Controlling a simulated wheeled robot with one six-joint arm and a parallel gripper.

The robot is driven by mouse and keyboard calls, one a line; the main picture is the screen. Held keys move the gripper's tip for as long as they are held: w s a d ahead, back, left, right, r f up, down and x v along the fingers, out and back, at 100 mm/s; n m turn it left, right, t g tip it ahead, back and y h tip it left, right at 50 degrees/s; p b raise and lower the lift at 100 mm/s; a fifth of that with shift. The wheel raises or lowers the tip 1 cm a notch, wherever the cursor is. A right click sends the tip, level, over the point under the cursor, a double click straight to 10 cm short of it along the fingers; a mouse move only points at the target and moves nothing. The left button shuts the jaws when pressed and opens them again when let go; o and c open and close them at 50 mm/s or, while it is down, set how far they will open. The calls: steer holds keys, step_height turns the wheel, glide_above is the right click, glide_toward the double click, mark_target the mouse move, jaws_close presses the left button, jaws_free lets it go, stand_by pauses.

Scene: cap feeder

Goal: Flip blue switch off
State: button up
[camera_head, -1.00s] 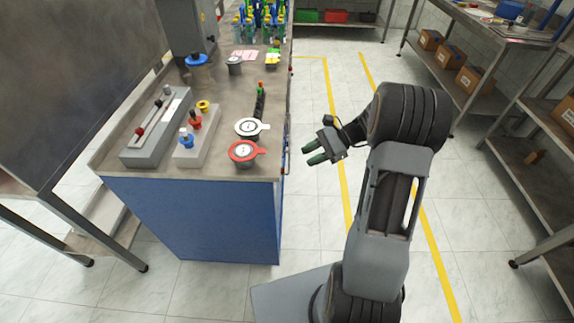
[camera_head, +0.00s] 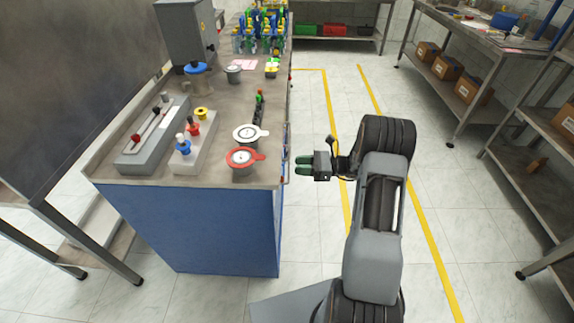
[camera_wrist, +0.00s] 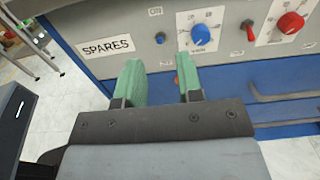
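A small toggle with a blue collar and pale tip (camera_head: 182,144) stands upright at the front end of a grey switch box (camera_head: 190,158) on the bench, beside a red and a yellow one. In the wrist view a round blue knob (camera_wrist: 200,35) sits on a white dial on the cabinet's panel. I cannot tell the toggle's on or off position. My gripper (camera_head: 304,166) is right of the bench's side, apart from it, fingers pointing left. In the wrist view its green fingertips (camera_wrist: 160,78) are spread with nothing between them.
On the bench are a red-rimmed round pot (camera_head: 241,158) and a slider box (camera_head: 153,140). The floor aisle is free.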

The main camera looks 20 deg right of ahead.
steer(key=shift+x, duration=2.4)
jaws_close()
